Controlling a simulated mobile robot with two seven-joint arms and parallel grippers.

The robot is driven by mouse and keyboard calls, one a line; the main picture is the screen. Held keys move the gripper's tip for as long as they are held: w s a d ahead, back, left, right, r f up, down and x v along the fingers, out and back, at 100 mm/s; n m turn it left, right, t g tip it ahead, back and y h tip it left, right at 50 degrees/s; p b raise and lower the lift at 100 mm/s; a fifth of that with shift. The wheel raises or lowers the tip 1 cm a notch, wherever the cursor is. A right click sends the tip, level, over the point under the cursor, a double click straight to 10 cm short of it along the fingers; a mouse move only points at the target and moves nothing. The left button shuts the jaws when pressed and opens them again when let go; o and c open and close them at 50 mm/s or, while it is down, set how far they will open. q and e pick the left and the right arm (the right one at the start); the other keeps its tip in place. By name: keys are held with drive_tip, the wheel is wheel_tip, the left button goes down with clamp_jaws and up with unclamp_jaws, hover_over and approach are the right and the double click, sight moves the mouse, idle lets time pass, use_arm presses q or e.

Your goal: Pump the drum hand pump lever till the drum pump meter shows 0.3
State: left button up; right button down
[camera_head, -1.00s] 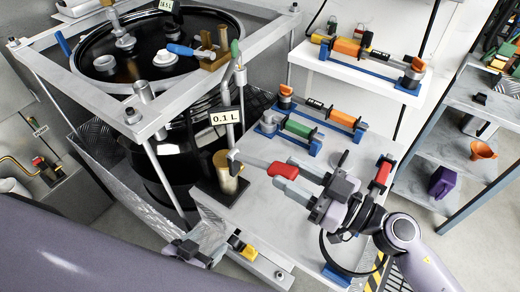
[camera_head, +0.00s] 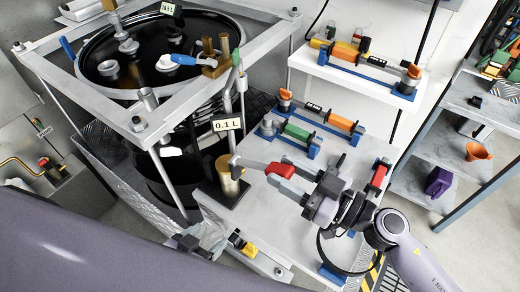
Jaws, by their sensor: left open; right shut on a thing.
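The drum hand pump (camera_head: 229,184) is a brass cylinder on a dark base at the left edge of the grey bench. Its grey lever (camera_head: 249,163) reaches right from the pump top to a red grip (camera_head: 281,170). My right gripper (camera_head: 287,180) is shut on this red grip, and its fingers partly hide the grip. The drum pump meter (camera_head: 227,124) above the pump reads 0.1 L. My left gripper (camera_head: 192,243) is low in the view, left of the bench's front edge and apart from the pump. It is open, and its fingers are hard to make out.
A black drum (camera_head: 152,63) stands in a metal frame (camera_head: 60,82) at the left, with a second label (camera_head: 167,9) reading about 16.5 L. Strapped cylinders lie on the bench (camera_head: 300,225) and the upper shelf (camera_head: 340,90). A shelf rack (camera_head: 455,150) stands at the right.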

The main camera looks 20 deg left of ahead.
drive_tip(key=shift+a+r, duration=0.1)
drive_tip(key=shift+r, duration=0.2)
drive_tip(key=shift+w+a+r, duration=0.1)
drive_tip(key=shift+a+r, duration=0.05)
drive_tip(key=shift+r, duration=0.15)
drive_tip(key=shift+s+d+f+b, duration=0.1)
drive_tip(key=shift+d+f+b, duration=0.3)
drive_tip(key=shift+f, duration=0.45)
drive_tip(key=shift+s+d+f+b, duration=0.1)
drive_tip(key=shift+d+f+b, duration=0.05)
drive_tip(key=shift+f+b, duration=0.55)
drive_tip(key=shift+s+d+f+b, duration=0.1)
drive_tip(key=shift+d+f+b, duration=0.25)
drive_tip(key=shift+f, duration=0.6)
drive_tip(key=shift+a, duration=0.1)
drive_tip(key=shift+f, duration=0.1)
